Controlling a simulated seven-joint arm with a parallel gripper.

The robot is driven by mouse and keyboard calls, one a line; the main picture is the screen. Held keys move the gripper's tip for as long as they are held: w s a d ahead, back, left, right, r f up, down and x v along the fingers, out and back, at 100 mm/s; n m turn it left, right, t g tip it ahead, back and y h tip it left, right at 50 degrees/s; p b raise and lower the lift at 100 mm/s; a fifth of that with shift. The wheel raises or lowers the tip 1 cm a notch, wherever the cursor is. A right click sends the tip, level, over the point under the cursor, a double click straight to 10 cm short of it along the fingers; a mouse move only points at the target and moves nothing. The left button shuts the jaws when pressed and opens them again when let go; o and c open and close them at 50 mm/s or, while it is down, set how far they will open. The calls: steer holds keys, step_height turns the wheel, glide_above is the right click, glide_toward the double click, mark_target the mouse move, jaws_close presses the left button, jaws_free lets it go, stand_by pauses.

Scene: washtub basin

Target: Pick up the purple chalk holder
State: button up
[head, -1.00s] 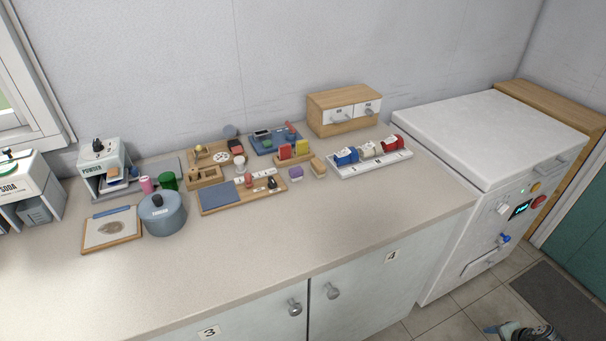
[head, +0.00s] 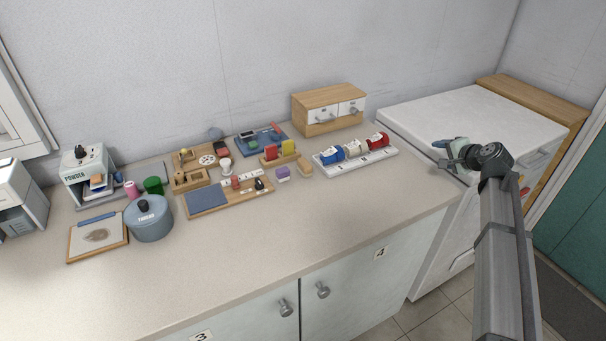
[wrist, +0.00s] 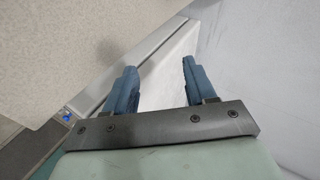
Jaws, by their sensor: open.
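A small block with a purple top (head: 282,172), which looks like the purple chalk holder, sits on the countertop in the head view. It stands just right of a wooden board with a blue pad and left of a small wooden block. My gripper (head: 440,153) is well to its right, raised near the white appliance. In the wrist view the two blue fingers of my gripper (wrist: 160,70) are apart with nothing between them. The purple thing is not visible in the wrist view.
A white rack with blue, white and red rolls (head: 355,158) stands between my gripper and the purple thing. A wooden drawer box (head: 328,100) is behind it. A wooden holder with red and yellow pieces (head: 281,154) stands close behind the purple thing. The front counter is clear.

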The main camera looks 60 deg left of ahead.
steer(key=s+a+n, duration=0.1)
steer(key=s+a, duration=0.1)
steer(key=s, duration=0.2)
steer(key=s+a+r+n+g+h, duration=0.1)
steer(key=s+a+n, duration=0.1)
steer(key=s+a, duration=0.1)
steer(key=s+a+r+n+g, duration=0.1)
steer(key=s+a+n, duration=0.1)
steer(key=s, duration=0.3)
steer(key=shift+s+a, duration=0.1)
steer(key=shift+a, duration=0.3)
steer(key=s+a+r+n+g+h, duration=0.15)
steer(key=s+a+n, duration=0.3)
steer(key=s, duration=0.65)
steer(key=n+h, duration=0.5)
steer(key=n, duration=0.3)
glide_toward(283, 169)
steer(key=shift+t+y, duration=0.25)
steer(key=shift+t, duration=0.1)
steer(key=x, duration=1)
steer(key=shift+s+d+f, duration=0.15)
steer(key=shift+s+f, duration=0.15)
steer(key=shift+s, duration=0.1)
steer(key=shift+c, duration=0.4)
steer(key=c, duration=0.6)
steer(key=shift+c, duration=0.2)
step_height(283, 169, up, 10)
steer(key=shift+r, duration=0.1)
